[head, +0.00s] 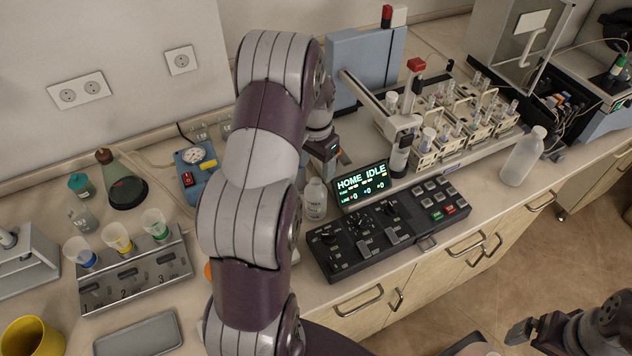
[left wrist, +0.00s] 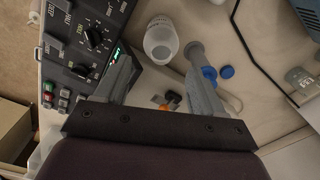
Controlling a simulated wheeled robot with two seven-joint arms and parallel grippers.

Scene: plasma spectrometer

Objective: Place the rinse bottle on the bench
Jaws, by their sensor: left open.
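Two pale bottles show in the head view, and I cannot tell for sure which is the rinse bottle. A larger translucent white bottle (head: 522,160) stands upright at the right, near the bench's front edge. A smaller white-capped bottle (head: 315,200) stands on the bench (head: 345,287) just left of the control panel. My left gripper (head: 323,165) is above and behind the smaller bottle, partly hidden by my arm. In the left wrist view the left gripper (left wrist: 158,68) is open and empty, with a pale round container (left wrist: 161,40) beyond its fingertips. My right gripper (head: 520,332) is at the lower right, away from the bench.
A black control panel (head: 385,230) with a lit display sits at the front. A sampler rack (head: 445,130) with several vials stands behind it. A grey three-cup stand (head: 135,275), a flask (head: 122,185) and a blue gauge box (head: 197,165) are at the left.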

